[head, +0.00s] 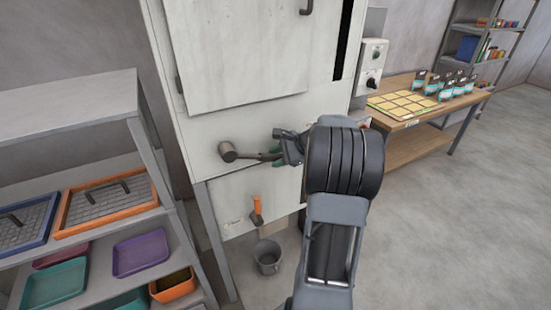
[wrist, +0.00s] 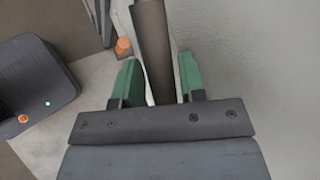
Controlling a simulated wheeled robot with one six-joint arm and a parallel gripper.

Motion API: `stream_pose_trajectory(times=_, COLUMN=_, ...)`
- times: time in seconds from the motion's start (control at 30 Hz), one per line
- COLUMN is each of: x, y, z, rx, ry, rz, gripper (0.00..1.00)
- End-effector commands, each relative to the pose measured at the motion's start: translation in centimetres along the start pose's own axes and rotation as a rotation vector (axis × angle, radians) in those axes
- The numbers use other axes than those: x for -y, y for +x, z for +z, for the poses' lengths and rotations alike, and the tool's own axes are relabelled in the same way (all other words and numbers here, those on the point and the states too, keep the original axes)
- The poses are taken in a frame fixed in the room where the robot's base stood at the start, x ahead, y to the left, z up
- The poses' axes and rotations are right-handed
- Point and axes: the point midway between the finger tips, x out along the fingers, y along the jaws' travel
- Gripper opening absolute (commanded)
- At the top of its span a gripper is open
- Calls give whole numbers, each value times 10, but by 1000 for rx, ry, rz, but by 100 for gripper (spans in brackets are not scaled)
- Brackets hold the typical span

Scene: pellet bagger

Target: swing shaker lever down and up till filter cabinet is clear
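The filter cabinet (head: 205,125) is a tall pale cabinet with a large front panel. The shaker lever (head: 228,151) has a round brown hub on the cabinet front, and its bar points right, near level, toward my gripper (head: 278,156). In the wrist view, the dark lever bar (wrist: 155,45) runs between the green fingers of my gripper (wrist: 160,80). Narrow gaps show beside the bar, so the fingers look open around it rather than clamped. The bar's far end is hidden by the gripper. The inside of the cabinet cannot be seen.
An orange-handled lever (head: 257,206) hangs below the shaker lever, above a grey bucket (head: 267,262) on the floor. A shelf rack (head: 70,120) with trays stands close at left. A control box (head: 372,65) and a wooden table (head: 420,145) are at right. Floor at right is clear.

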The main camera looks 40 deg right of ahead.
Motion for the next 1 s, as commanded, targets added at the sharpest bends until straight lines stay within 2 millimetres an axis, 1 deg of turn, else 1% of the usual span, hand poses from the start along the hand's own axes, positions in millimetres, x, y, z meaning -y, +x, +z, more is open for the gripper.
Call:
stream_pose_trajectory(times=0.17, x=0, y=-31, z=-1, rx=-4, ry=-2, rz=-4, gripper=38)
stream_pose_trajectory(times=0.4, x=0, y=-81, z=-1, rx=-3, ry=0, rz=-4, gripper=38)
stream_pose_trajectory(times=0.6, x=0, y=-112, z=-1, rx=-3, ry=0, rz=-3, gripper=38)
stream_pose_trajectory(times=0.8, x=0, y=-127, z=0, rx=-1, ry=0, rz=-1, gripper=38)
stream_pose_trajectory(times=1.0, x=0, y=-131, z=0, rx=-1, ry=0, rz=0, gripper=38)
